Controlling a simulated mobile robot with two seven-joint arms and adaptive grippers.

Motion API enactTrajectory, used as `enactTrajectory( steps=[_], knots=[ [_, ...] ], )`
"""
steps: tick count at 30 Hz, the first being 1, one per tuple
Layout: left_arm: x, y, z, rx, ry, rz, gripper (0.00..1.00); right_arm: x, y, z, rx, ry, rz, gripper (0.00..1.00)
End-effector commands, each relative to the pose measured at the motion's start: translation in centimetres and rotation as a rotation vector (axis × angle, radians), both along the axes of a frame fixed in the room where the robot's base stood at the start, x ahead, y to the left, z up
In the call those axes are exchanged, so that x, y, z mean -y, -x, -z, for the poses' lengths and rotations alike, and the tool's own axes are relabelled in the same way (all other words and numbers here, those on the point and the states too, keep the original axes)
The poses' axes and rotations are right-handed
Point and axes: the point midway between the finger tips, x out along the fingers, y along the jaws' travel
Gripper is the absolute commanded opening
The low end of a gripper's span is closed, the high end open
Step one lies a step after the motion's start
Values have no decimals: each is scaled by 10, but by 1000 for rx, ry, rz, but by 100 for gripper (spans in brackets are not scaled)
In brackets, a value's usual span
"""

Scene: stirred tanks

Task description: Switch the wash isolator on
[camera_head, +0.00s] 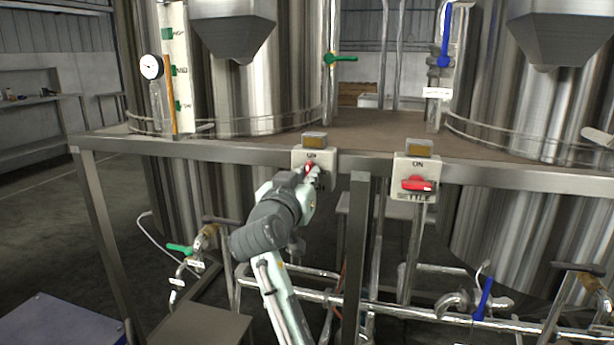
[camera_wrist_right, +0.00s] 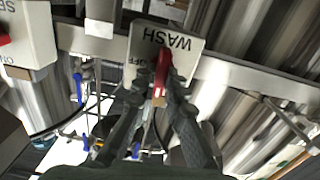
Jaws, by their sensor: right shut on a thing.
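The wash isolator (camera_head: 326,157) is a pale box with a red handle, fixed to the steel rail in the head view. In the right wrist view the isolator (camera_wrist_right: 143,38) appears upside down, with WASH and OFF lettering. Its red handle (camera_wrist_right: 163,68) stands roughly upright there, across from the OFF mark at the side. My right gripper (camera_head: 311,175) is at the box front. In the wrist view its fingers (camera_wrist_right: 163,88) are shut on the handle from both sides. The fingers and wrist hide part of the handle and box face. My left gripper is not in view.
A second isolator (camera_head: 416,178), its red handle level, is to the right on the rail (camera_head: 490,175). Large steel tanks (camera_head: 295,80) stand behind. Pipes and a blue-handled valve (camera_head: 483,298) run below. A post (camera_head: 356,260) stands close right of my arm.

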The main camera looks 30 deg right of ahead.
Motion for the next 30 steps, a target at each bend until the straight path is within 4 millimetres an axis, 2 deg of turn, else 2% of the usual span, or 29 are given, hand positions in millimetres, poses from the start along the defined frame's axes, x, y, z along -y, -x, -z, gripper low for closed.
enactTrajectory(
  steps=[3, 4, 9, 17, 20, 30],
  knots=[
    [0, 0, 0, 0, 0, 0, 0, 0, 0, 0, -1, 2, 1, 0],
    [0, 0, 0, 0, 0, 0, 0, 0, 0, 0, -1, 2, 1, 13],
    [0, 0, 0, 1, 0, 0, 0, 0, 0, 0, 1, 1, 1, 32],
    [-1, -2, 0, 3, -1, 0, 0, 0, 0, -1, 1, 0, 1, 32],
    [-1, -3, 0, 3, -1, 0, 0, 0, 0, -8, 5, -2, 1, 32],
    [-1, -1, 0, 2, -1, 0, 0, 0, 0, -69, 7, -2, 1, 32]
  ],
)
